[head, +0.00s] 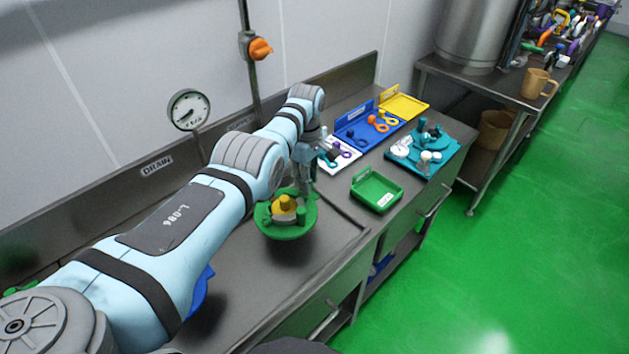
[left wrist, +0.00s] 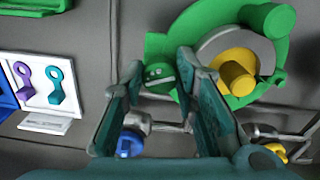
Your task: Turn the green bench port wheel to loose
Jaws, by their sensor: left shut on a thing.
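The green port wheel (head: 286,232) is on the steel bench, with a yellow knob (head: 284,203) on a pale disc at its middle. My left gripper (head: 304,190) reaches down at the wheel's far right rim. In the left wrist view its fingers (left wrist: 160,80) stand on either side of a round green grip (left wrist: 160,72) on the rim, shut on it. The fingers partly hide this grip. My right gripper is not in view.
A green tray (head: 377,192) stands right of the wheel. White, blue (head: 368,128) and yellow trays with small parts lie behind it. A teal fixture (head: 424,150) is at the bench's right end. A gauge (head: 188,110) is on the wall. Bare bench lies in front of the wheel.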

